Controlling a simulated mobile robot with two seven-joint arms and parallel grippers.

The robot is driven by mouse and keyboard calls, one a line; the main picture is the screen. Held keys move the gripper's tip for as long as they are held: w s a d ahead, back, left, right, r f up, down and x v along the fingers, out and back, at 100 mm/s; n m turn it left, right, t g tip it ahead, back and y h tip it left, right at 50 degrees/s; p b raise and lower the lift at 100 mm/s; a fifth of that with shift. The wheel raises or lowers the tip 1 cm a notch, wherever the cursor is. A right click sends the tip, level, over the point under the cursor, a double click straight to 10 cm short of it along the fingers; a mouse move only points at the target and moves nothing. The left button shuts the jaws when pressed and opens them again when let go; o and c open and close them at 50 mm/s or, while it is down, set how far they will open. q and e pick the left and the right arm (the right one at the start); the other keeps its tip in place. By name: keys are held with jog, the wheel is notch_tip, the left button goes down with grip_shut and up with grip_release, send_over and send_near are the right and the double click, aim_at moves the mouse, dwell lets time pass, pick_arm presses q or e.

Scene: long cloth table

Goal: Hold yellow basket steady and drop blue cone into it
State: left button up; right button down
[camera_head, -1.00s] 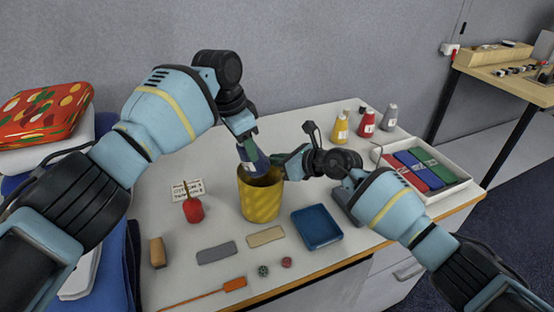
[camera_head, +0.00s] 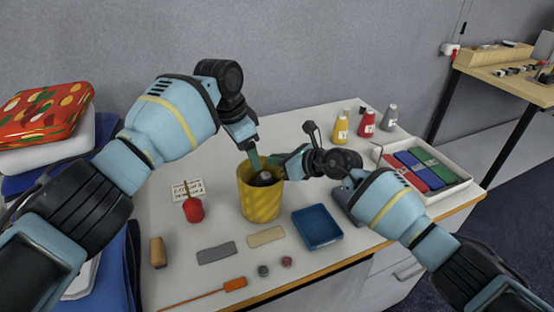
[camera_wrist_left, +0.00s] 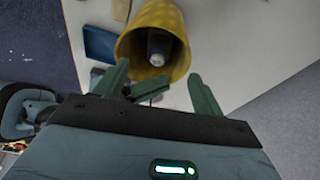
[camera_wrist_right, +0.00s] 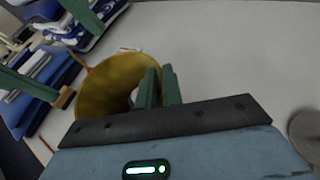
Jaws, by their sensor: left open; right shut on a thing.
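The yellow basket (camera_head: 261,204) stands upright on the table in the head view. The blue cone (camera_wrist_left: 158,46) lies inside it, seen in the left wrist view, with its dark end (camera_head: 265,177) showing at the opening in the head view. My left gripper (camera_head: 254,162) is above the basket's mouth; its fingers (camera_wrist_left: 160,92) are spread and empty in the left wrist view. My right gripper (camera_head: 284,167) is shut on the basket's right rim; the right wrist view shows its fingers (camera_wrist_right: 158,85) pinching the wall.
A red pot (camera_head: 194,210) stands left of the basket. A blue tray (camera_head: 317,228) and flat blocks (camera_head: 266,236) lie in front. Bottles (camera_head: 367,124) and a tray of coloured pieces (camera_head: 463,180) are at the right. Some table behind the basket is clear.

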pick_arm(q)
jog(key=shift+f, duration=0.1)
pick_arm(e)
jog(key=shift+s+f, duration=0.1)
jog(key=shift+f, duration=0.45)
pick_arm(q)
jog(key=v, duration=1.2)
pick_arm(e)
jog(key=c, duration=1.5)
grip_release()
jog(key=shift+c, duration=0.2)
jog(key=shift+o, duration=0.3)
jog(key=shift+r, duration=0.2)
jog(key=shift+r, duration=0.1)
jog(key=shift+d+r, duration=0.1)
jog(key=shift+d, duration=0.05)
jog(key=v, duration=1.1)
jog(key=shift+s+d, duration=0.2)
jog(key=shift+d, duration=0.1)
